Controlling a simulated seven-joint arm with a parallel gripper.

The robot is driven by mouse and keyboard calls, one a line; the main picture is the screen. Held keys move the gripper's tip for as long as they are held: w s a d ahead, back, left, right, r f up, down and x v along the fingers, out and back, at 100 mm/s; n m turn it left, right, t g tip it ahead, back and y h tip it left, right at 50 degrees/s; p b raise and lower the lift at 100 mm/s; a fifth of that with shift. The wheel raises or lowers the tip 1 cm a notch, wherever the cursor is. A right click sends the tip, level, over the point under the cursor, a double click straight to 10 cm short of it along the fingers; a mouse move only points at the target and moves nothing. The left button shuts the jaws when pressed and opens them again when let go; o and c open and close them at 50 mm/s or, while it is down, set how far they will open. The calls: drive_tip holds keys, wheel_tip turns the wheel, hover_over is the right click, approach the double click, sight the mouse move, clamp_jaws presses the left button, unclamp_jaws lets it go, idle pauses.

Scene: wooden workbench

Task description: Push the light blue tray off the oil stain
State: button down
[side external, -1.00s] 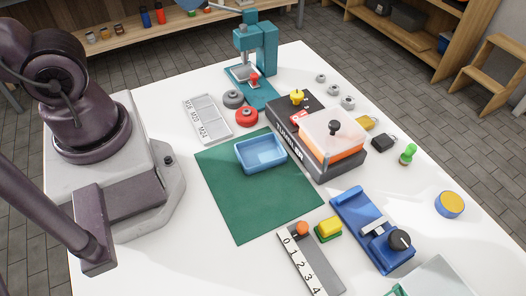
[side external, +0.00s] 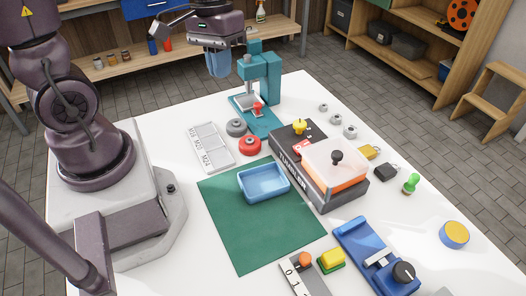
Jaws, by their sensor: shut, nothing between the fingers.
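The light blue tray (side external: 264,196) is a shallow open box, apparently empty. It lies flat on the upper right part of the green mat (side external: 245,235). No oil stain shows; I cannot tell whether one is under the tray. My gripper (side external: 218,74) is at the top centre of the side view, with bluish fingers pointing down. It is shut and empty, raised and well apart from the tray, and appears just left of the teal press.
A grey box with a clear orange-filled cover (side external: 335,165) stands close right of the tray. The red round part (side external: 250,145), a labelled sorting tray (side external: 211,147) and the teal press (side external: 262,80) are behind it. The mat's front is clear.

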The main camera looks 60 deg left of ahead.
sight(282, 192)
drive_tip(key=w+a+f+n+h, duration=0.1)
drive_tip(key=f+n+h, duration=0.1)
drive_tip(key=f, duration=0.3)
drive_tip(key=w+a+f+n+h, duration=0.1)
drive_tip(key=f+n+h, duration=0.1)
drive_tip(key=f+n, duration=0.2)
drive_tip(key=w+a+f+n+g+h, duration=0.1)
drive_tip(key=w+f+n+h, duration=0.1)
drive_tip(key=f, duration=0.4)
drive_tip(key=shift+w+a+n, duration=0.1)
drive_tip(key=shift+a+n, duration=0.15)
drive_tip(key=shift+n, duration=0.55)
drive_tip(key=w, duration=0.1)
drive_tip(key=w+n, duration=0.1)
drive_tip(key=n+t, duration=0.1)
drive_tip(key=shift+w+f+h, duration=0.3)
drive_tip(key=shift+w+h, duration=0.1)
drive_tip(key=shift+w+d+n, duration=0.1)
drive_tip(key=shift+d+n, duration=0.05)
drive_tip(key=shift+n, duration=0.15)
drive_tip(key=x, duration=0.9)
drive_tip(key=shift+d+f, duration=0.15)
drive_tip(key=shift+d, duration=0.15)
drive_tip(key=d, duration=0.6)
drive_tip(key=shift+d, duration=0.3)
drive_tip(key=shift+a, duration=0.1)
